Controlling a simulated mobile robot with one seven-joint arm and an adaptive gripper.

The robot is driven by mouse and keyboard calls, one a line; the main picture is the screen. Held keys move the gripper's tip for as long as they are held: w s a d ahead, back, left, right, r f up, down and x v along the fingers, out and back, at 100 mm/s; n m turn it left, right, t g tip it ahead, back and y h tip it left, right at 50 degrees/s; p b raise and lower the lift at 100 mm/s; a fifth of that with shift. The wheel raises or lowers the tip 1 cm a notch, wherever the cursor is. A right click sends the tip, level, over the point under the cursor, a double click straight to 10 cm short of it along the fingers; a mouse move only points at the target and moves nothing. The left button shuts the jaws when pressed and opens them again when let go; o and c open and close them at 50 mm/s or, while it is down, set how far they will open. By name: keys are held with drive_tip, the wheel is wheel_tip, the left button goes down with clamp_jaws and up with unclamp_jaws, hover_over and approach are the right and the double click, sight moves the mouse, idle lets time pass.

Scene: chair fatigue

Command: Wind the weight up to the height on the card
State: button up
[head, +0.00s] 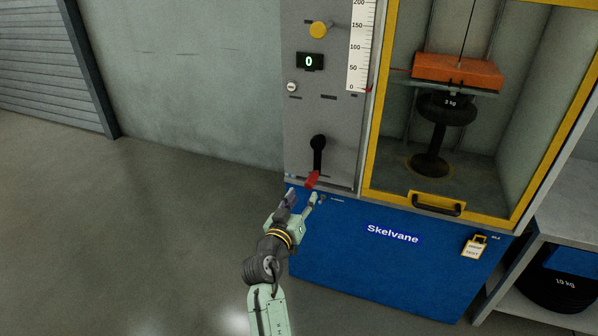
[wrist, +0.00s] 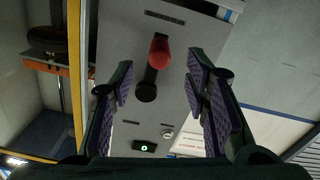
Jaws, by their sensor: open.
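A black crank (head: 318,155) with a red handle (head: 312,180) hangs downward on the grey panel. My gripper (head: 302,197) is open just below and in front of the handle. In the wrist view the red handle (wrist: 160,48) shows between the spread fingers, with no clear contact. The display (head: 309,61) reads 0. The scale (head: 359,45) runs from 0 up to 200.
The cabinet door has a dark handle (head: 436,207). A shelf with black weights (head: 558,291) stands at the right. The floor to the left is clear.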

sight(313, 178)
drive_tip(key=p+x, duration=0.1)
drive_tip(key=x, duration=0.9)
drive_tip(key=shift+w+p, duration=0.1)
drive_tip(key=shift+p, duration=0.3)
drive_tip(key=shift+c, duration=0.2)
clamp_jaws()
